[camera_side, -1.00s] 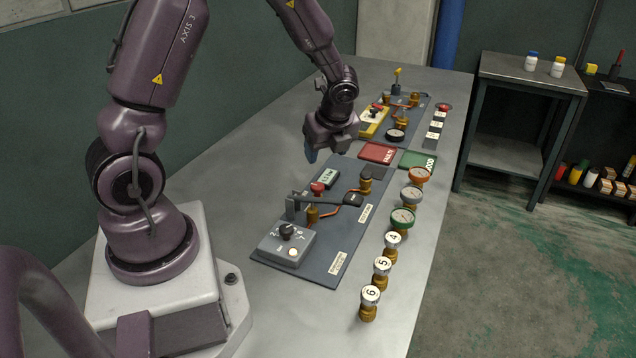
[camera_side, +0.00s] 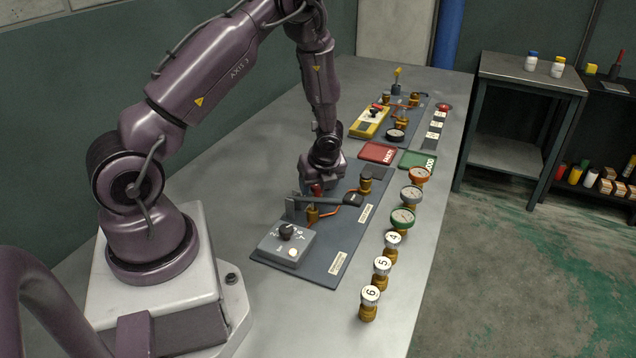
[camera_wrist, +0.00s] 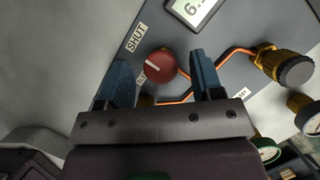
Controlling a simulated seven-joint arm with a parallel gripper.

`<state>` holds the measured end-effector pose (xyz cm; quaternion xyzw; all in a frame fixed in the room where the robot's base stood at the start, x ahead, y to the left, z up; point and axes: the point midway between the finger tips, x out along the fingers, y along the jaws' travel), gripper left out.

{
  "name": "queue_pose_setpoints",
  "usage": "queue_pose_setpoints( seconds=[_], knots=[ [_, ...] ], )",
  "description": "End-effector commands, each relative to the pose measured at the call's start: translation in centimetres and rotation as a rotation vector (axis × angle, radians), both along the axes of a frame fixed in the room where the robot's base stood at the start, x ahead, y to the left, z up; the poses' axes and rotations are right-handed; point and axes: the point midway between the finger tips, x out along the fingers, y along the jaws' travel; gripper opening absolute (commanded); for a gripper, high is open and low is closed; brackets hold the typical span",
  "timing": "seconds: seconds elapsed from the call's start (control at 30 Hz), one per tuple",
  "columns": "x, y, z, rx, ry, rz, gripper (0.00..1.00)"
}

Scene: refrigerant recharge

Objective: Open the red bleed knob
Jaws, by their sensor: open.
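The red bleed knob (camera_wrist: 160,66) is round with a pale pointer line, in the upper middle of the wrist view. A label reading SHUT (camera_wrist: 136,38) is at its upper left, and another label beside it is partly hidden. My gripper (camera_wrist: 163,78) is open, its two blue fingers on either side of the knob, with a gap to each. I cannot tell how far the fingertips are above it. In the side view my gripper (camera_side: 318,188) is low over the dark panel (camera_side: 335,225), and the knob (camera_side: 318,190) shows only partly beneath it.
Orange piping (camera_wrist: 232,54) and a brass valve with a dark cap (camera_wrist: 285,66) lie to the right. Several gauges line the right.

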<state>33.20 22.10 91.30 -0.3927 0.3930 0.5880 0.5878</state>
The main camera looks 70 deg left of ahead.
Motion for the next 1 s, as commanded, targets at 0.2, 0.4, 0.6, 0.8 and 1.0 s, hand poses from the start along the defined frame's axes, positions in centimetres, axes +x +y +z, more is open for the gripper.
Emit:
queue_pose_setpoints(
  seconds=[0.2,0.4,0.6,0.8,1.0],
  knots=[
    [0.04,0.09,-0.17,0.000,-0.001,0.000,0.60],
    [0.03,0.08,-0.16,0.000,-0.001,0.000,0.33],
    [0.03,0.07,-0.15,0.000,-0.001,0.001,0.12],
    [0.07,0.08,-0.14,0.000,-0.001,0.027,0.12],
    [0.11,0.07,-0.14,-0.001,-0.001,0.121,0.12]
  ],
)
